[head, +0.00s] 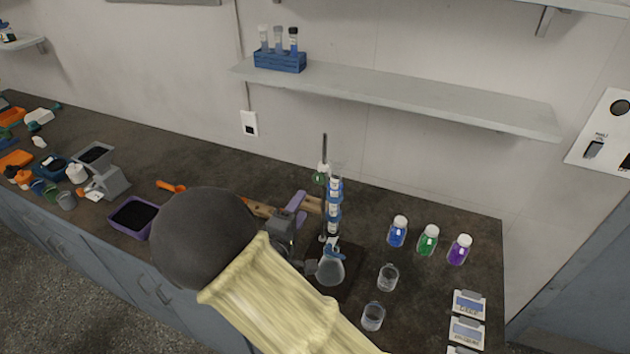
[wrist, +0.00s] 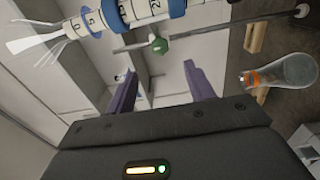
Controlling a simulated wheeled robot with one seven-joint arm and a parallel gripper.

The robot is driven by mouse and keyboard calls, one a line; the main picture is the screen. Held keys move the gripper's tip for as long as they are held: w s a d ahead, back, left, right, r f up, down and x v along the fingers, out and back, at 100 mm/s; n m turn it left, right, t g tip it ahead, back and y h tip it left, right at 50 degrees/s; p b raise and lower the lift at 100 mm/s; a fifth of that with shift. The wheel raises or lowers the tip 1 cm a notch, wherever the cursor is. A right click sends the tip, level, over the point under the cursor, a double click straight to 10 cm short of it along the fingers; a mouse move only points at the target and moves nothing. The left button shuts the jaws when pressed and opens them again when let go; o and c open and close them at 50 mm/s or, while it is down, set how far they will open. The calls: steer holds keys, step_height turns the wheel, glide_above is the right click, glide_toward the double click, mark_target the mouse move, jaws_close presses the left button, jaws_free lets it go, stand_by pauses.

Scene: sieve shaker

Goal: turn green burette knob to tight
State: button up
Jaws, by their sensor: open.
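The green burette knob (head: 318,178) sits at the upper part of the burette stand in the head view. It also shows in the wrist view (wrist: 159,46), on the metal rod beside the burette. The burette (head: 334,212), with blue bands, stands upright above a conical flask (head: 331,271). It crosses the top of the wrist view (wrist: 130,14). My gripper (head: 297,203) is left of the stand in the head view. In the wrist view its purple fingers (wrist: 158,78) are apart and empty. The knob appears beyond the fingertips, between them, with no contact visible.
Two glass beakers (head: 388,278) (head: 373,317) and capped bottles, blue (head: 397,232), green (head: 428,240) and purple (head: 459,250), stand right of the stand. A purple tray (head: 133,218) lies left. The wall shelf (head: 410,97) holds a blue tube rack (head: 279,61).

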mark_target(318, 181)
steer(key=p+x, duration=0.2)
steer(key=x, duration=0.7)
steer(key=shift+s+p, duration=0.1)
steer(key=shift+p, duration=0.2)
steer(key=shift+w+d+f, duration=0.1)
steer(key=shift+w+d, duration=0.05)
steer(key=shift+w, duration=0.35)
steer(key=c, duration=1)
steer(key=shift+o, duration=0.2)
